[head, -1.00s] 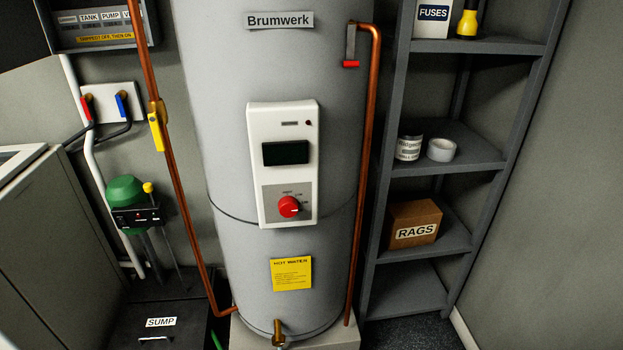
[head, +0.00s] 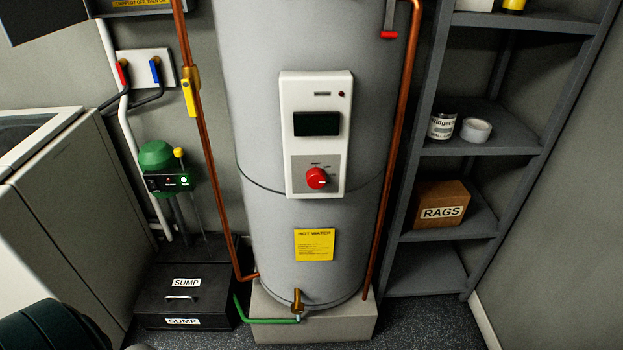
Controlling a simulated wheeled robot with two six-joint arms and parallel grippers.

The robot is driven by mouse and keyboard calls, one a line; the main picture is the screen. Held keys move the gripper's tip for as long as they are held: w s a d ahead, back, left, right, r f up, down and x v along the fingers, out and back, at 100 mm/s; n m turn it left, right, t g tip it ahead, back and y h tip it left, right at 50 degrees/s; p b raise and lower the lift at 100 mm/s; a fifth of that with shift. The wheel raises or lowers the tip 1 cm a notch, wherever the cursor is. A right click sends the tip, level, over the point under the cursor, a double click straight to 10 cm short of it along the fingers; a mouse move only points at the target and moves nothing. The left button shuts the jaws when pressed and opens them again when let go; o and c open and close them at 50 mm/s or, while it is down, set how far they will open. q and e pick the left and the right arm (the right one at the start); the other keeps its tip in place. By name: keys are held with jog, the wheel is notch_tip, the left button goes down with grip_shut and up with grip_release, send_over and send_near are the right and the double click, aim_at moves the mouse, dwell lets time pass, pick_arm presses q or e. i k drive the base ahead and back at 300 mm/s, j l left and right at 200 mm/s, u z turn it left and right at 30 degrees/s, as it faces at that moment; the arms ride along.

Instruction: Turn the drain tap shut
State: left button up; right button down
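The drain tap (head: 297,301) is a small brass fitting low on the front of the grey water heater tank (head: 262,218), just above the plinth. A green hose (head: 262,320) runs from below it to the left. The tap's handle position is too small to tell. Neither of my grippers shows in the head view.
The tank stands on a pale plinth (head: 345,327). A black sump box (head: 160,296) stands to the left, beside a grey cabinet (head: 75,190). Copper pipes (head: 393,150) flank the tank. A shelf rack (head: 430,282) stands right. Dark speckled floor (head: 430,325) is clear in front.

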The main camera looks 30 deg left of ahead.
aim_at(297, 308)
jog(key=u, duration=1.05)
